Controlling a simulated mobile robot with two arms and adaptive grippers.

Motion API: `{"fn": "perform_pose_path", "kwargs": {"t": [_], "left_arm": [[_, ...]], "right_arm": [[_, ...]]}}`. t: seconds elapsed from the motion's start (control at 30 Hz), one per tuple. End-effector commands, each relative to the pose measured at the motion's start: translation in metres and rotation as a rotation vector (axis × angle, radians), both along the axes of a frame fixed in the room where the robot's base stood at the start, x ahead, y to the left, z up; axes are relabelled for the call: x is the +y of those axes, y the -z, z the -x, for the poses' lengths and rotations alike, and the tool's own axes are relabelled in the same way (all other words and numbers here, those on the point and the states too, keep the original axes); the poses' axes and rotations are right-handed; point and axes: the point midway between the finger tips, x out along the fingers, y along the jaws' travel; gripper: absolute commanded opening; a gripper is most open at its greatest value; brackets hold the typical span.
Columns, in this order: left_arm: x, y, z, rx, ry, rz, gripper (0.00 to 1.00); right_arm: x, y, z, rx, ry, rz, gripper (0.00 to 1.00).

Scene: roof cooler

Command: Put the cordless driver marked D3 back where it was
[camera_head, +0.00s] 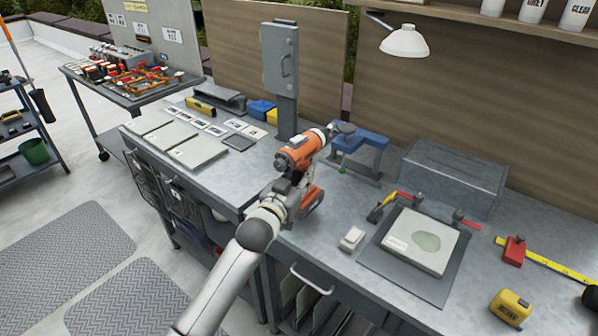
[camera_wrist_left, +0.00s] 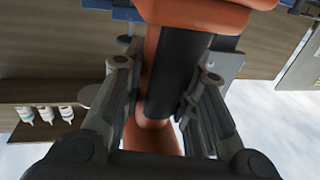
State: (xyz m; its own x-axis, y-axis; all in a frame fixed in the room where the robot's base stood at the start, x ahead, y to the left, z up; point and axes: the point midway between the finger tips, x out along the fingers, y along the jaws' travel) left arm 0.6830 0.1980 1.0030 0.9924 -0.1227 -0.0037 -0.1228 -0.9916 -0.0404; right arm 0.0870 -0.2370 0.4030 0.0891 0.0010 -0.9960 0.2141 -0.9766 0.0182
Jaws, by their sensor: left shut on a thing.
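An orange, black and white cordless driver (camera_head: 299,151) is in my left gripper (camera_head: 292,187) above the grey workbench (camera_head: 262,226). The gripper's fingers are shut around its black and orange handle (camera_wrist_left: 178,75), as the left wrist view shows. The driver's orange battery foot (camera_head: 311,201) points down, toward the bench top. I cannot tell if it touches the bench. No D3 mark is readable on it. My right gripper is not in view.
A grey post with a box (camera_head: 281,62) and a blue vise-like stand (camera_head: 361,152) rise behind the driver. A grey metal case (camera_head: 453,177), a mat with a plate (camera_head: 424,240) and a tape measure (camera_head: 511,305) lie right. Several orange tools (camera_head: 133,72) crowd a far-left table.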

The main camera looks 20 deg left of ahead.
Motion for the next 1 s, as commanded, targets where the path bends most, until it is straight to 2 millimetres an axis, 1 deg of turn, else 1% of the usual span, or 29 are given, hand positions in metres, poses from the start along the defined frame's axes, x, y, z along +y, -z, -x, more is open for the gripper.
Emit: {"fn": "perform_pose_path", "kwargs": {"t": [0.03, 0.07, 0.2, 0.33, 0.77, 0.8, 0.93, 1.0], "left_arm": [[0.0, -0.004, -0.003, -0.014, 0.002, 0.002, 0.0], [0.0, -0.002, -0.004, -0.013, 0.002, 0.002, 0.0], [-0.001, 0.016, -0.005, -0.009, 0.001, 0.003, 0.0], [0.0, 0.027, -0.005, -0.012, 0.001, 0.001, 0.0], [0.0, 0.033, -0.005, -0.013, 0.002, 0.002, 0.0], [0.0, 0.038, -0.004, 0.001, 0.0, 0.0, 0.32], [0.0, 0.038, -0.004, 0.001, 0.0, 0.0, 0.49], [0.0, 0.038, -0.004, 0.001, 0.0, 0.0, 0.49]], "right_arm": [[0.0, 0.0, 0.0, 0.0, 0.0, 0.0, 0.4], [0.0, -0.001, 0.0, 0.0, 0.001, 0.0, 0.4], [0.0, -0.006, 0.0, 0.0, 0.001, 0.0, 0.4], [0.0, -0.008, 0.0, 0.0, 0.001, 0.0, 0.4], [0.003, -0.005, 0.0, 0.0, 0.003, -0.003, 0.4], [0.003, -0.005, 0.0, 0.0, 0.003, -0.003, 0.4], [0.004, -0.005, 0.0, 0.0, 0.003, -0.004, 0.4], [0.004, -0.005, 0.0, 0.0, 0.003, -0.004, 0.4]]}}
